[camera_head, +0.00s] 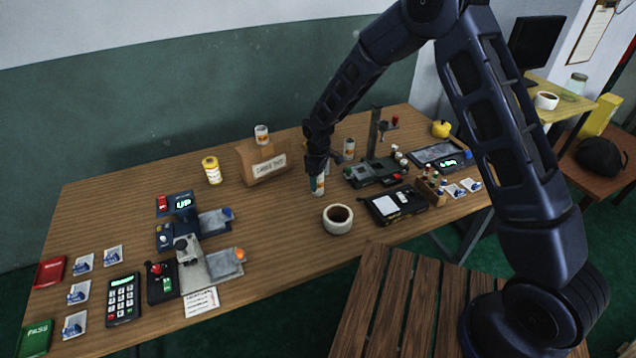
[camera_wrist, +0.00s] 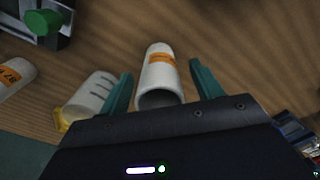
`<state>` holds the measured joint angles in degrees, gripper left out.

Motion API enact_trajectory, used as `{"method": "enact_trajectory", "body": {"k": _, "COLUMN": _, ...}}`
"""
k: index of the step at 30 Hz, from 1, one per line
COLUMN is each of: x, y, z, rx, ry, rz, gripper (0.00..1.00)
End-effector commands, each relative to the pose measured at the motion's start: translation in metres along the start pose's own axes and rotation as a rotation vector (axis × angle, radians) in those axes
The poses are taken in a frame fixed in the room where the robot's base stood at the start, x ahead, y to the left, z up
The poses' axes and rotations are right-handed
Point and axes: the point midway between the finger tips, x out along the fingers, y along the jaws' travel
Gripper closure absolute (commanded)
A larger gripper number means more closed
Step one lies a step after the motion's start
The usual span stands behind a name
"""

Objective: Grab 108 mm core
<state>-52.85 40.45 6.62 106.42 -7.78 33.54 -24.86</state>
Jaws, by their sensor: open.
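A white tube-shaped core with an orange band (camera_head: 317,186) stands on the wooden table directly below my gripper (camera_head: 318,168). In the wrist view this core (camera_wrist: 157,72) lies between the two teal fingers of my gripper (camera_wrist: 160,85), its hollow end toward the camera. The fingers are open, with a gap on each side of it. A second similar core (camera_head: 349,149) stands to the right behind, and a third (camera_head: 261,135) shows at the top of the cardboard box. I cannot read any size on their labels.
A mug (camera_head: 338,219) is in front. A device with a post (camera_head: 375,170) and a black scale-like unit (camera_head: 393,205) sit close on the right.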

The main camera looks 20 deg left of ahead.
Motion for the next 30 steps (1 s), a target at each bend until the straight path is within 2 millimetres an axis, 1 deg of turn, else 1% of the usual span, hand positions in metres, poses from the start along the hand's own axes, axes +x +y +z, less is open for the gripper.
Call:
{"method": "enact_trajectory", "body": {"k": 2, "x": 0.0, "y": 0.0, "z": 0.0, "rx": 0.0, "ry": 0.0, "rz": 0.0, "gripper": 0.35}}
{"method": "enact_trajectory", "body": {"k": 3, "x": 0.0, "y": 0.0, "z": 0.0, "rx": 0.0, "ry": 0.0, "rz": 0.0, "gripper": 0.43}}
{"method": "enact_trajectory", "body": {"k": 5, "x": 0.0, "y": 0.0, "z": 0.0, "rx": 0.0, "ry": 0.0, "rz": 0.0, "gripper": 0.55}}
{"method": "enact_trajectory", "body": {"k": 9, "x": 0.0, "y": 0.0, "z": 0.0, "rx": 0.0, "ry": 0.0, "rz": 0.0, "gripper": 0.82}}
{"method": "enact_trajectory", "body": {"k": 10, "x": 0.0, "y": 0.0, "z": 0.0, "rx": 0.0, "ry": 0.0, "rz": 0.0, "gripper": 0.84}}
{"method": "enact_trajectory", "body": {"k": 17, "x": -0.001, "y": 0.0, "z": 0.0, "rx": 0.0, "ry": 0.0, "rz": 0.0, "gripper": 0.84}}
{"method": "enact_trajectory", "body": {"k": 20, "x": -0.005, "y": 0.0, "z": 0.0, "rx": 0.0, "ry": 0.001, "rz": 0.0, "gripper": 0.84}}
{"method": "enact_trajectory", "body": {"k": 22, "x": -0.012, "y": 0.001, "z": 0.0, "rx": 0.0, "ry": 0.001, "rz": 0.0, "gripper": 0.84}}
{"method": "enact_trajectory", "body": {"k": 26, "x": -0.034, "y": 0.001, "z": 0.0, "rx": 0.001, "ry": 0.003, "rz": 0.002, "gripper": 0.84}}
{"method": "enact_trajectory", "body": {"k": 30, "x": -0.068, "y": 0.001, "z": 0.0, "rx": 0.001, "ry": 0.003, "rz": 0.002, "gripper": 0.84}}
